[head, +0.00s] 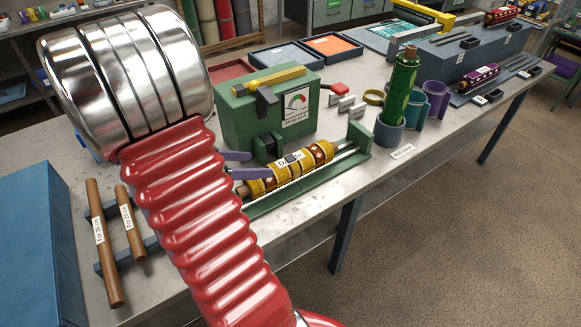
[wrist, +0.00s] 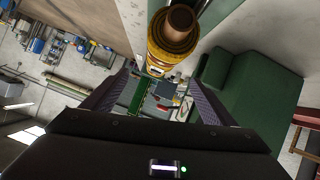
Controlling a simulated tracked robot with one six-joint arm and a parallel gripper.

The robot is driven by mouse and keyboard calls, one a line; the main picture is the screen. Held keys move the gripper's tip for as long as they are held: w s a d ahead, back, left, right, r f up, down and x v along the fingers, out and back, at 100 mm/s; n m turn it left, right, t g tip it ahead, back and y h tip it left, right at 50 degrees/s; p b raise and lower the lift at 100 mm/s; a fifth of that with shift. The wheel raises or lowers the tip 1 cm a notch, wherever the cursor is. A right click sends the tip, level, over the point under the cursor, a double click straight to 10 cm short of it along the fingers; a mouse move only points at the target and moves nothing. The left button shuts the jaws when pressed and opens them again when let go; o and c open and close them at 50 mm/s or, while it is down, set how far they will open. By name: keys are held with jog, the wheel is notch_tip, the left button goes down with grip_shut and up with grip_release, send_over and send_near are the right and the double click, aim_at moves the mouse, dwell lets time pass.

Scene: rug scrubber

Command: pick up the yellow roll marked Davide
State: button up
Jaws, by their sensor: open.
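The yellow roll (head: 316,154) lies on two metal rods of a long green cradle (head: 357,140) in the head view. It has a dark and red pattern, a brown core, and a white label on which only part of the name can be read. In the wrist view the roll (wrist: 158,52) shows end-on at the top, its brown core towards the camera. My gripper (head: 246,165) shows two purple fingers at the roll's left end, partly hidden by my arm. The fingers (wrist: 160,82) are apart in the wrist view, with nothing held between them.
A green box with a dial (head: 268,110) stands close behind the roll. A green roll (head: 400,82) stands upright in a grey cup (head: 389,133) to the right. Two brown tubes (head: 101,240) lie at left. The bench front edge is near the cradle.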

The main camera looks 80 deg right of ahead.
aim_at(277, 164)
jog(key=shift+x, duration=3.95)
jog(key=shift+s, duration=0.1)
jog(key=shift+x, duration=2.55)
jog(key=shift+d+r, duration=0.1)
jog(key=shift+d, duration=0.05)
jog(key=shift+c, duration=0.4)
jog(key=c, duration=1.5)
jog(key=shift+r, duration=0.15)
jog(key=shift+r, duration=4.9)
